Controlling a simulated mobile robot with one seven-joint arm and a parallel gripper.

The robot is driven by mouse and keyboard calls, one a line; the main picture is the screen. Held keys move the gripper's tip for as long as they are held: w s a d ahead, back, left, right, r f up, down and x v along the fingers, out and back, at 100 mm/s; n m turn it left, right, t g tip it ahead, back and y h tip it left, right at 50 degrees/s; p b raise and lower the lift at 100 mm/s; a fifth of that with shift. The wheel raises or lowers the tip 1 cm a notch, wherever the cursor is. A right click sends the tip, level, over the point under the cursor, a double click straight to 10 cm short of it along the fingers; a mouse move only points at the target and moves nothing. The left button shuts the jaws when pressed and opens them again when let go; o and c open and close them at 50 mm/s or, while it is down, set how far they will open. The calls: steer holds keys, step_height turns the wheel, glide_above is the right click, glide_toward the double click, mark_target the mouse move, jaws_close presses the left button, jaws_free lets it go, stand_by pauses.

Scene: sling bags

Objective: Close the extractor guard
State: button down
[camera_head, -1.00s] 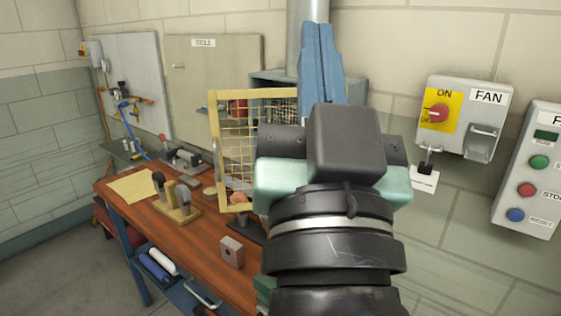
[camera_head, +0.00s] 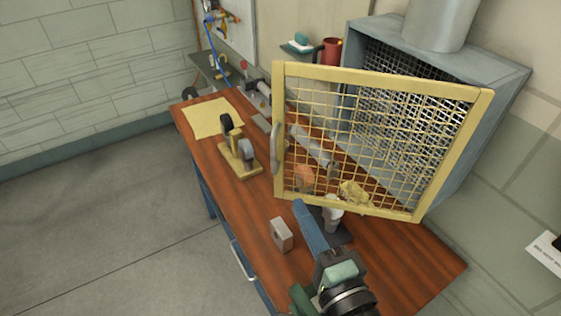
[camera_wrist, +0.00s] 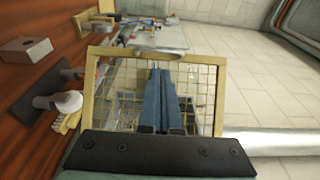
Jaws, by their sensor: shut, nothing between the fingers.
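The extractor guard (camera_head: 380,140) is a yellow frame with wire mesh and a grey handle (camera_head: 276,148) on its left edge. It stands open, swung out from the grey extractor box (camera_head: 480,75), whose mesh-lined inside shows behind it. My gripper (camera_head: 299,205) has long blue fingers, shut and empty. In the head view the fingertips overlap the guard's lower left edge. In the wrist view the fingers (camera_wrist: 158,72) lie across the guard's mesh (camera_wrist: 200,85). Whether they touch it I cannot tell.
The wooden workbench (camera_head: 225,170) holds a yellow wooden stand (camera_head: 240,155), a metal block (camera_head: 281,235), a yellow sheet (camera_head: 212,118) and a white-handled item (camera_head: 333,215) near my gripper. A red mug (camera_head: 331,50) stands behind. The floor at left is clear.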

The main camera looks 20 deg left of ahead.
mark_target(275, 158)
steer(key=p+x, duration=0.3)
steer(key=x, duration=0.6)
steer(key=shift+w+a+r, duration=0.15)
steer(key=shift+w+a, duration=0.4)
steer(key=shift+w, duration=0.1)
steer(key=shift+w, duration=0.15)
